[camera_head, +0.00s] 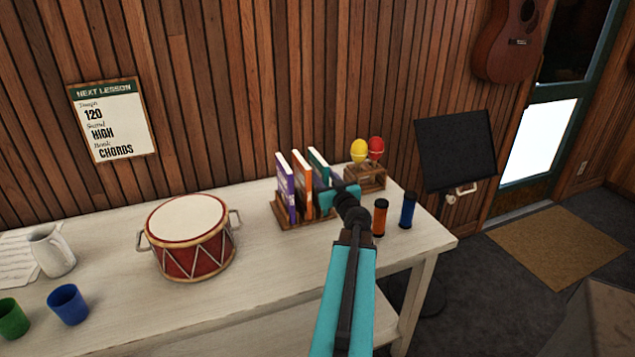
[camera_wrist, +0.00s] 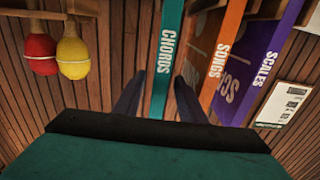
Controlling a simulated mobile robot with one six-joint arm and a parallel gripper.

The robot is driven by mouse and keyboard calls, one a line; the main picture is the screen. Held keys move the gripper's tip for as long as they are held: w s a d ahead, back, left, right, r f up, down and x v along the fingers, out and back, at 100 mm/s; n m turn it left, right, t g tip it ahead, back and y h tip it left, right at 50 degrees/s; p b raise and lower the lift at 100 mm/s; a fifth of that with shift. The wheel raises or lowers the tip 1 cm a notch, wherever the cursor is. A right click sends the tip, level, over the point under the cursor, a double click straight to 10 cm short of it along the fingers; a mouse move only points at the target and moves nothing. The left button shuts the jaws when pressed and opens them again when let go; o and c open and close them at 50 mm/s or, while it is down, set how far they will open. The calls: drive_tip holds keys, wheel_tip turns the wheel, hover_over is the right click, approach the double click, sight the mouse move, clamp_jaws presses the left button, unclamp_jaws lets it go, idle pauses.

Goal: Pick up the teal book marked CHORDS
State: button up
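The teal book marked CHORDS (camera_head: 321,160) stands upright at the right end of the row in a wooden book rack (camera_head: 287,223), its lower part hidden by my gripper in the head view. In the wrist view the spine of the CHORDS book (camera_wrist: 166,50) faces me. My gripper (camera_wrist: 158,90) has its two dark fingers apart, one on each side of the spine, with narrow gaps showing. In the head view my gripper (camera_head: 338,196) is at the front of the rack.
An orange SONGS book (camera_head: 302,184) and a purple SCALES book (camera_head: 285,187) stand left of the teal book. Yellow (camera_head: 360,150) and red (camera_head: 376,147) maracas sit in a holder behind right. Orange (camera_head: 380,218) and blue (camera_head: 408,210) cylinders stand right; a drum (camera_head: 190,240) stands left.

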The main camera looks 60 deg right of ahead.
sight(318, 169)
drive_tip(key=shift+w, duration=0.1)
idle(0.3)
drive_tip(key=shift+p+x, duration=0.95)
drive_tip(key=shift+x, duration=0.3)
drive_tip(key=shift+p+x, duration=0.55)
drive_tip(key=shift+x, duration=0.75)
drive_tip(key=shift+f, duration=0.1)
drive_tip(key=shift+c, duration=0.5)
clamp_jaws()
